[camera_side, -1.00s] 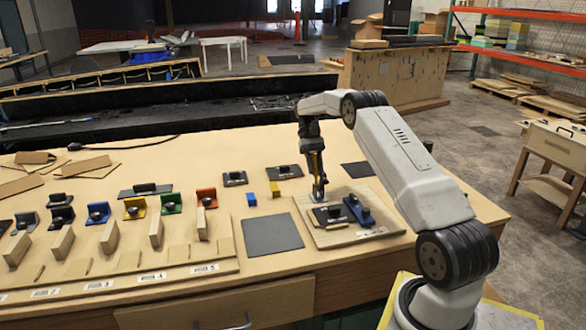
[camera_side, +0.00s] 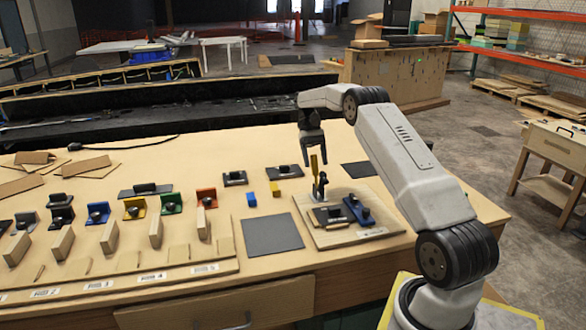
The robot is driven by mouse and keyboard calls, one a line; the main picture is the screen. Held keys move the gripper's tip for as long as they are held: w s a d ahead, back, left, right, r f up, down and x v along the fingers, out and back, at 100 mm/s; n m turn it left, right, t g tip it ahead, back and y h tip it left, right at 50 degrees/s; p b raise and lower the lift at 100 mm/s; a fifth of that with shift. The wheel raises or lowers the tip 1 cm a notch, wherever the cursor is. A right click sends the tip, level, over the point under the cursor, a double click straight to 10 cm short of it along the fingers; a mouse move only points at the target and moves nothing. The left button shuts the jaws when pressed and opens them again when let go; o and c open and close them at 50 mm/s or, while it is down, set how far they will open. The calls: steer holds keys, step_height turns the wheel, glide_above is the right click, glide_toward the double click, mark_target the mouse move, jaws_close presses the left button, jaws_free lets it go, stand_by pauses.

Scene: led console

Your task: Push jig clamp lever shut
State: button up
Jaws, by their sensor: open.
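The jig is a light wooden board (camera_side: 310,218) at the right end of the workbench, carrying a dark block (camera_side: 328,214) and a blue block (camera_side: 357,210). The clamp (camera_side: 320,184) stands at the board's back left edge. My gripper (camera_side: 313,159) is open, pointing down at the top of the lever.
A dark grey mat (camera_side: 272,234) lies left of the board. Small yellow (camera_side: 275,188) and blue (camera_side: 249,194) blocks are behind it. Coloured brackets and wooden blocks fill the bench's left. Another dark mat (camera_side: 358,169) lies behind the jig.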

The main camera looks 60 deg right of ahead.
steer(key=shift+s+a+r, duration=0.1)
steer(key=shift+s+r, duration=0.05)
steer(key=shift+r, duration=0.4)
steer(key=s+a+r, duration=0.7)
steer(key=s+r, duration=0.2)
steer(key=s, duration=0.2)
steer(key=shift+s+a+r, duration=0.2)
steer(key=shift+a, duration=0.1)
steer(key=c, duration=0.9)
steer(key=m+t, duration=0.1)
steer(key=m, duration=0.1)
steer(key=w+d+m+t+h, duration=0.1)
steer(key=shift+f+m, duration=0.2)
steer(key=shift+m, duration=0.2)
jaws_close()
steer(key=w+d+m+t+h, duration=0.1)
steer(key=m+t, duration=0.1)
steer(key=m, duration=0.2)
steer(key=w+d+r+m+t+h, duration=0.1)
steer(key=d+m+t+h, duration=0.1)
steer(key=m, duration=0.2)
steer(key=w+d+r+m+t+h, duration=0.1)
steer(key=m+h, duration=0.1)
steer(key=m, duration=0.2)
steer(key=shift+w+d+t, duration=0.15)
steer(key=shift+w+t, duration=0.15)
steer(key=shift+t, duration=0.1)
